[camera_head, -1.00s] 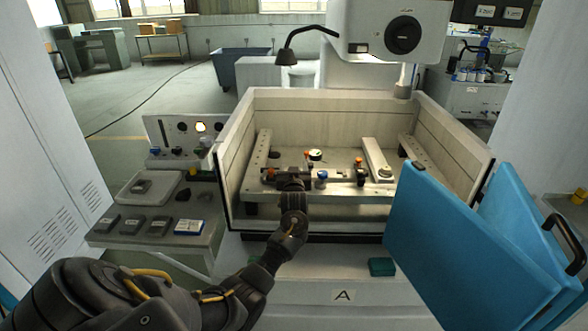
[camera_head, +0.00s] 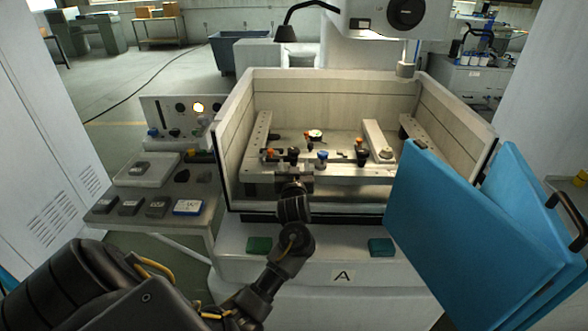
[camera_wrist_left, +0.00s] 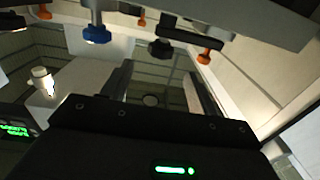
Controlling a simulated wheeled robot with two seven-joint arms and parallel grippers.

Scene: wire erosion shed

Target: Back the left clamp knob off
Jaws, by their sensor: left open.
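A fixture rail (camera_head: 345,168) lies across the front of the open machine tank. A black clamp knob (camera_head: 293,153) stands at its left part, between a left orange knob (camera_head: 270,153) and a blue knob (camera_head: 321,158). In the left wrist view, the black knob (camera_wrist_left: 160,47) hangs between the blue knob (camera_wrist_left: 97,32) and an orange knob (camera_wrist_left: 205,57). My left gripper (camera_head: 293,187) is in front of the rail, below the black knob and apart from it. Its fingers (camera_wrist_left: 157,82) are spread and empty in the wrist view. Which knob is the task's clamp knob is not marked.
Tank walls (camera_head: 228,170) rise around the fixture. A blue door (camera_head: 450,235) stands open at the right. A side shelf (camera_head: 100,212) with small blocks and a control panel (camera_head: 180,118) are at the left.

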